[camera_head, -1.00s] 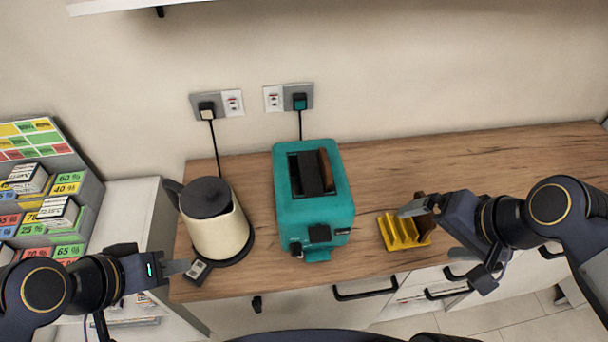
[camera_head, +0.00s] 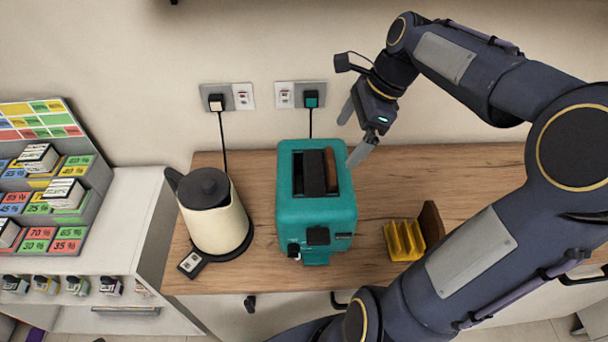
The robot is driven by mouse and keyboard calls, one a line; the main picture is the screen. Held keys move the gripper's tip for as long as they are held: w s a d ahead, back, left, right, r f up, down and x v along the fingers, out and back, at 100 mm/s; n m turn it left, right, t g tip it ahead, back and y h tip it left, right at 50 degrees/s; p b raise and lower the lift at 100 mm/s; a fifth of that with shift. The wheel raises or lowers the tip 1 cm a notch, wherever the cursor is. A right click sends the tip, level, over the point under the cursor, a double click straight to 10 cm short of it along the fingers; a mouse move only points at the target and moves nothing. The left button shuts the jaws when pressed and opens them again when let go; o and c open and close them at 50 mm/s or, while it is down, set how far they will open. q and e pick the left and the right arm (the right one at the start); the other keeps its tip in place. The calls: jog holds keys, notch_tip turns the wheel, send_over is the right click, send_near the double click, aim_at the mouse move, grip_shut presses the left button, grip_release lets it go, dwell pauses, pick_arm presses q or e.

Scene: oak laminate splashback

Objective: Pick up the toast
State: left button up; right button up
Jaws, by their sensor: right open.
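A slice of toast (camera_head: 331,168) sits upright in the right slot of the teal toaster (camera_head: 318,222), its brown top edge showing. The rest of it is hidden inside. My right gripper (camera_head: 352,138) is open and empty, above and just right of the toaster's far end, with its two fingers apart and pointing down and left. Another brown slice (camera_head: 431,222) stands at the right end of the yellow rack (camera_head: 404,241). My left gripper is out of view.
A cream kettle (camera_head: 217,226) with a dark lid stands left of the toaster on the wooden counter (camera_head: 470,170). Two wall sockets with plugs and cords are behind. A card display (camera_head: 45,190) is at far left. My right arm covers the counter's front right.

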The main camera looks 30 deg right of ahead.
aim_at(332, 159)
jog(key=shift+w+a+f, duration=0.2)
jog(key=shift+w+f, duration=0.15)
jog(key=shift+f, duration=0.1)
jog(key=x, duration=0.7)
jog(key=shift+s+a+p, duration=0.15)
jog(key=shift+s+p, duration=0.05)
jog(key=shift+p, duration=0.15)
jog(key=shift+r, duration=0.1)
jog(key=shift+c, duration=0.4)
jog(key=c, duration=0.9)
